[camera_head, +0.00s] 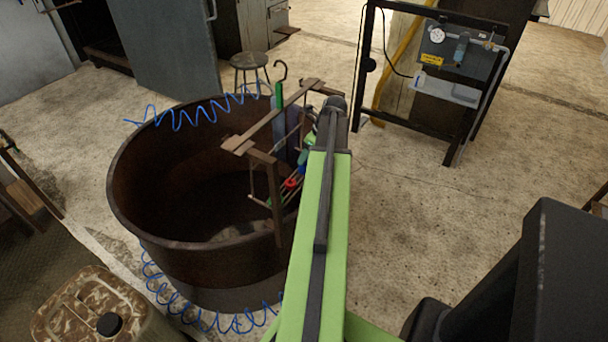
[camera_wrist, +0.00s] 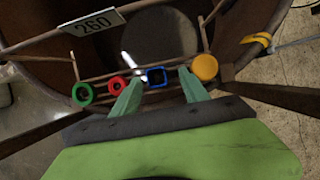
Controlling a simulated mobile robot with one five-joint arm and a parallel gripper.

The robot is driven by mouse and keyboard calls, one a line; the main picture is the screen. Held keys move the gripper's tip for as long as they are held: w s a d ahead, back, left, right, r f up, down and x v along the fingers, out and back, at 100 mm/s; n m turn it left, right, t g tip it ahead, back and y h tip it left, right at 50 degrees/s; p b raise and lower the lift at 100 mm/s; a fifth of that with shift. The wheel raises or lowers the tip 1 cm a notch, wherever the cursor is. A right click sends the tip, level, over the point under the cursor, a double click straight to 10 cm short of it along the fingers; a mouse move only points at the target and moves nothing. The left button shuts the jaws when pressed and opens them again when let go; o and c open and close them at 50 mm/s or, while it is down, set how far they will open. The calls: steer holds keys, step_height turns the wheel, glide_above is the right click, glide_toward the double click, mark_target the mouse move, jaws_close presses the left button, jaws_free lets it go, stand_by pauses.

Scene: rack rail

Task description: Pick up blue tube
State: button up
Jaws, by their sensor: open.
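The blue tube (camera_wrist: 157,76) shows in the wrist view as a blue square-edged open end, in a row on a wooden rack (camera_wrist: 110,74). My gripper (camera_wrist: 160,74) is open, with its two green fingers apart. The blue end lies between the fingertips in the picture; I cannot tell whether the fingers are level with it or touch it.
A red ring (camera_wrist: 118,86) and a green ring (camera_wrist: 83,93) are left of the blue one, a yellow round end (camera_wrist: 205,67) right. A sign (camera_wrist: 92,23) reads 260. The rack stands in a rusty round tub (camera_head: 190,262). A stool (camera_head: 249,61) is behind.

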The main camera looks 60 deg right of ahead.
steer(key=shift+w+f, duration=0.2)
steer(key=shift+f, duration=0.4)
steer(key=shift+r, duration=0.15)
steer(key=b+x, duration=0.5)
steer(key=shift+a, duration=0.25)
steer(key=shift+c, duration=0.3)
jaws_close()
